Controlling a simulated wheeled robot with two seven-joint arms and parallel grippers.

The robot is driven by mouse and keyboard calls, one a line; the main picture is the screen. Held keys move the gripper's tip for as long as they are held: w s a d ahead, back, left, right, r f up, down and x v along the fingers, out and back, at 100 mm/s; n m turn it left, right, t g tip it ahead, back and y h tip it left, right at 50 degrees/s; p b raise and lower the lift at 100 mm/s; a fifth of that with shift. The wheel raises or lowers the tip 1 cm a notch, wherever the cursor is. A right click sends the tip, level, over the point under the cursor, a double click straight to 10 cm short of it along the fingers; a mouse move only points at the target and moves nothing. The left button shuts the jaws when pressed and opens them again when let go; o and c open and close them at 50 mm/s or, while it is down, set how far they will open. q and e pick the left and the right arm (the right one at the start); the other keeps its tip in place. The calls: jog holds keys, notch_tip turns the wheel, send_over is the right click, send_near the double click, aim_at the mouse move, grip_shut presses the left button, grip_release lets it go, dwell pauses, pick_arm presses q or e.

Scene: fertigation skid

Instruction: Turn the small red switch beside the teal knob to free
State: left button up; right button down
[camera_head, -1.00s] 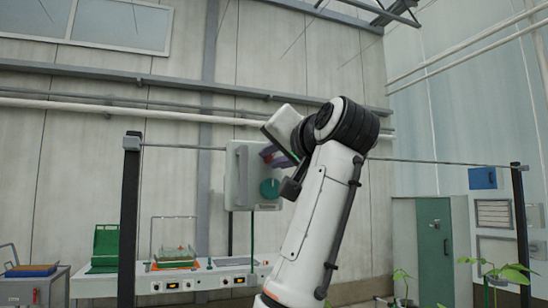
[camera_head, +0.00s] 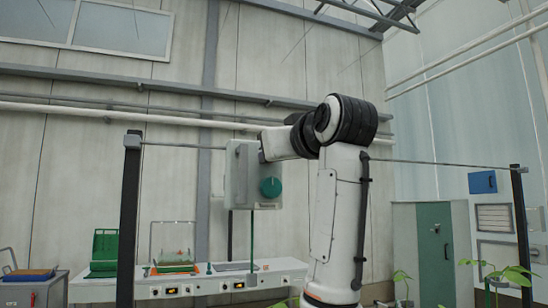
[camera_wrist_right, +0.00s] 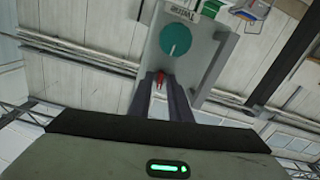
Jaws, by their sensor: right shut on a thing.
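The teal knob (camera_head: 270,187) is on the front of a grey box (camera_head: 238,180). It also shows in the right wrist view (camera_wrist_right: 176,41), with a pale pointer line on it. The small red switch (camera_wrist_right: 160,78) sits beside the knob on the same box face, between the fingertips of my right gripper (camera_wrist_right: 159,83). The gripper is shut on the switch. In the head view the switch and the right fingers are hidden by my right wrist. The exact angle of the switch is too small to tell. My left gripper is in neither view.
The box hangs between a dark post (camera_head: 128,220) and another post (camera_head: 521,235), near a horizontal rail. Below it stands a white bench (camera_head: 225,283) with green trays. A green cabinet (camera_head: 434,250) and several plants are at the right.

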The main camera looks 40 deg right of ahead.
jog(key=shift+n, duration=3.5)
jog(key=c, duration=1.9)
grip_release()
jog(key=shift+s, duration=0.15)
jog(key=b+v, duration=0.2)
jog(key=v, duration=0.8)
jog(key=shift+s, duration=0.1)
